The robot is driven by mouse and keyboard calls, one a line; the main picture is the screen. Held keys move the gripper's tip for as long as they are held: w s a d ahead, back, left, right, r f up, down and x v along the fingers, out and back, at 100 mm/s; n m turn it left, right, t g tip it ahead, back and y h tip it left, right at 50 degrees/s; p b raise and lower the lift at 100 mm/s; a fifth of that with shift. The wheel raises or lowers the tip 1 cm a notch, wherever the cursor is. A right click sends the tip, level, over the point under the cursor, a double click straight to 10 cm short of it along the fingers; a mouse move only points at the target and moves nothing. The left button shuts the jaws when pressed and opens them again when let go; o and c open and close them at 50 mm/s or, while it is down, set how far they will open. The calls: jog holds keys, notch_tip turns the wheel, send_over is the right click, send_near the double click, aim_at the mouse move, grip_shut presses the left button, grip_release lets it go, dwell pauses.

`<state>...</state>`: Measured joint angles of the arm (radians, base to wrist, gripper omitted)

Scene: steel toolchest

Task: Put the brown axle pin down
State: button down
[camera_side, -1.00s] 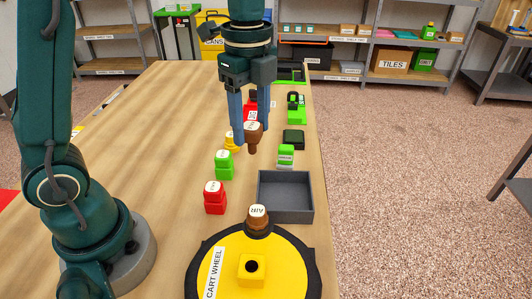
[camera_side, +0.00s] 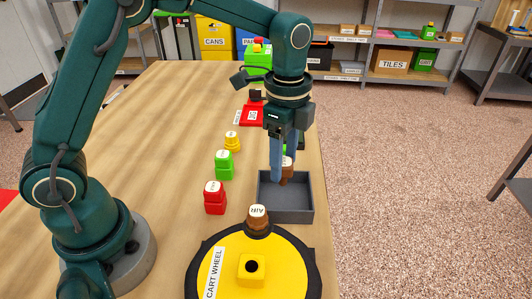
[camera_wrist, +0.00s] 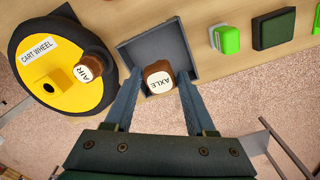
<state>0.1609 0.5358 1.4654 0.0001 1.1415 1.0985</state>
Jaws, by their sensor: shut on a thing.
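The brown axle pin, with a white top lettered AXLE, is between the fingers of my gripper (camera_side: 282,172). The pin shows in the side view (camera_side: 288,170) and in the wrist view (camera_wrist: 158,78). My gripper is shut on it and points down over the back part of the dark grey tray (camera_side: 290,212). In the wrist view the open tray (camera_wrist: 178,30) lies behind the pin. I cannot tell whether the pin's lower end touches the tray floor.
The yellow cart wheel (camera_side: 290,270) with its black rim stands in front of the tray, with a brown AIR pin (camera_side: 257,217) in it. Red (camera_side: 214,198), green (camera_side: 224,165) and yellow (camera_side: 232,142) pieces stand left of the tray. The table's right edge is close to the tray.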

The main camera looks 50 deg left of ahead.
aim_at(285, 178)
jog(key=shift+w+d+f, duration=0.1)
jog(key=shift+d+f, duration=0.1)
jog(key=shift+d, duration=0.05)
jog(key=shift+f, duration=1.95)
jog(key=shift+f, duration=0.1)
jog(key=shift+c, duration=1.1)
grip_release()
